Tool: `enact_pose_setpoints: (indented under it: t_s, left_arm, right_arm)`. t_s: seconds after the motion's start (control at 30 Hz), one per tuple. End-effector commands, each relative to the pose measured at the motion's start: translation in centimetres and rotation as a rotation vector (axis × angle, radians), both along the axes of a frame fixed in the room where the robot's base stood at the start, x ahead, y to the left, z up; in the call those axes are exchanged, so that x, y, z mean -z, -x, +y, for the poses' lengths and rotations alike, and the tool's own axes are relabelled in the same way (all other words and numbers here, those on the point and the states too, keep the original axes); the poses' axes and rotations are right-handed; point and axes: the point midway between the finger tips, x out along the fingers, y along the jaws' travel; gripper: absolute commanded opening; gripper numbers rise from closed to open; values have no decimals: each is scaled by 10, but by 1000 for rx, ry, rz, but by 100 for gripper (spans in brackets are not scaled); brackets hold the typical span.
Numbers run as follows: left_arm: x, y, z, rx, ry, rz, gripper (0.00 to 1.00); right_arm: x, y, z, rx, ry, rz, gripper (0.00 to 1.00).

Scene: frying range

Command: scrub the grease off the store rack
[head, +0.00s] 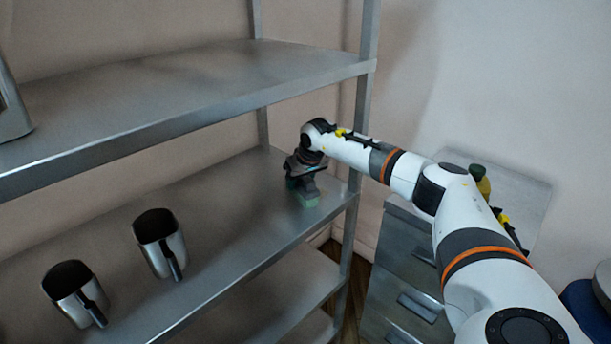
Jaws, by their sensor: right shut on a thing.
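The store rack (215,75) is a metal shelving unit with several shelves, filling the left and middle of the head view. My right arm reaches in from the right, and my right gripper (303,184) is low over the right end of the middle shelf (225,215). It is shut on a green scrubber (307,199), which appears to touch the shelf surface near the right post. The gripper's fingers are mostly hidden by the wrist. I cannot make out distinct grease on the shelf. My left gripper is not in view.
Two metal scoops or jugs, one nearer (75,292) and one farther (160,243), stand on the middle shelf's left part. A metal object (12,108) sits on the upper shelf's left end. The upper shelf overhangs the middle one. A drawer cabinet (405,270) stands right of the rack.

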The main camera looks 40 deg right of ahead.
Motion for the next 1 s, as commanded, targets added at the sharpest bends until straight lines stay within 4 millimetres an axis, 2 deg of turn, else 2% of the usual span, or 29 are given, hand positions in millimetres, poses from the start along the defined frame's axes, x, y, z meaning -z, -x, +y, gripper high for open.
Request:
enact_pose_setpoints:
  t_s: [0.4,0.67,1.0]
  left_arm:
    - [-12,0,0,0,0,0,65]
    - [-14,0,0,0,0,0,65]
    - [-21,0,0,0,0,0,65]
  right_arm:
    - [0,3,29,-3,0,5,18]
    - [0,4,38,-2,0,4,18]
    - [0,6,65,-2,0,4,18]
